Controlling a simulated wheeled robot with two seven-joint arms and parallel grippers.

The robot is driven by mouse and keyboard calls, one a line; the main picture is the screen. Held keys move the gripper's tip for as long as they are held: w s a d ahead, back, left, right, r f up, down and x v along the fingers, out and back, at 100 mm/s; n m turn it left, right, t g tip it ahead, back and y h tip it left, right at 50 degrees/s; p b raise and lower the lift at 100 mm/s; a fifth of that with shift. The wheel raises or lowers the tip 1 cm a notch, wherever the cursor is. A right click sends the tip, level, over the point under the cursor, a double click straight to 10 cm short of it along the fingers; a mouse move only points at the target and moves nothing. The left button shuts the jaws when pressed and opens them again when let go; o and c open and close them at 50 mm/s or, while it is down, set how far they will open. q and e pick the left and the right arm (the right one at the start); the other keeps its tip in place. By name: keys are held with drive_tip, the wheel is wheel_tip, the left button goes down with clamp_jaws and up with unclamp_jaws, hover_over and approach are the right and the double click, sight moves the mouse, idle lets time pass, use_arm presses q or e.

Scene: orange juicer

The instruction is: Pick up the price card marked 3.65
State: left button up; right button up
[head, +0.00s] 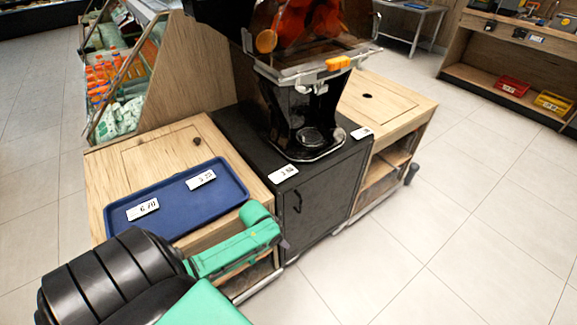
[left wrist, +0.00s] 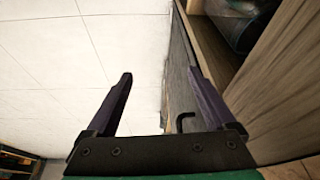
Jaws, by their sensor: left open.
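Two white price cards lie on a blue tray (head: 165,208): a left card (head: 142,209) that looks like 6.70 and a right card (head: 201,179) whose digits are blurred. A third card (head: 283,173) lies at the front left of the black cabinet top and seems to start with 3. A fourth card (head: 361,133) lies at its right edge, unreadable. I cannot tell which is 3.65. My left gripper (head: 285,243) is low in front of the cabinet, right of the tray. In the left wrist view my left gripper (left wrist: 160,78) is open and empty. My right gripper is out of view.
A black orange juicer (head: 300,110) stands on the black cabinet (head: 325,185), behind the third card. Wooden counters flank it, the left one (head: 175,150) under the tray. A bottle display (head: 115,80) is behind left. Tiled floor (head: 440,230) is clear at right.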

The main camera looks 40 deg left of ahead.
use_arm(q)
drive_tip(key=w+r, duration=0.4)
drive_tip(key=r, duration=0.2)
wheel_tip(320, 180, up, 24)
drive_tip(key=b, duration=0.1)
hover_over(286, 172)
drive_tip(key=s+a, duration=0.2)
drive_tip(key=s, duration=0.3)
drive_tip(key=shift+m+t+h, duration=0.3)
drive_tip(key=shift+m, duration=0.1)
drive_tip(key=x, duration=1.3)
drive_tip(key=shift+s+d+f, duration=0.1)
drive_tip(key=shift+s+d, duration=0.15)
drive_tip(key=shift+s, duration=0.05)
drive_tip(key=shift+w+f, duration=0.2)
drive_tip(key=shift+f, duration=0.15)
drive_tip(key=shift+s, duration=0.1)
drive_tip(key=shift+f+p, duration=0.1)
drive_tip(key=shift+p, duration=0.2)
drive_tip(key=shift+c, duration=0.3)
clamp_jaws()
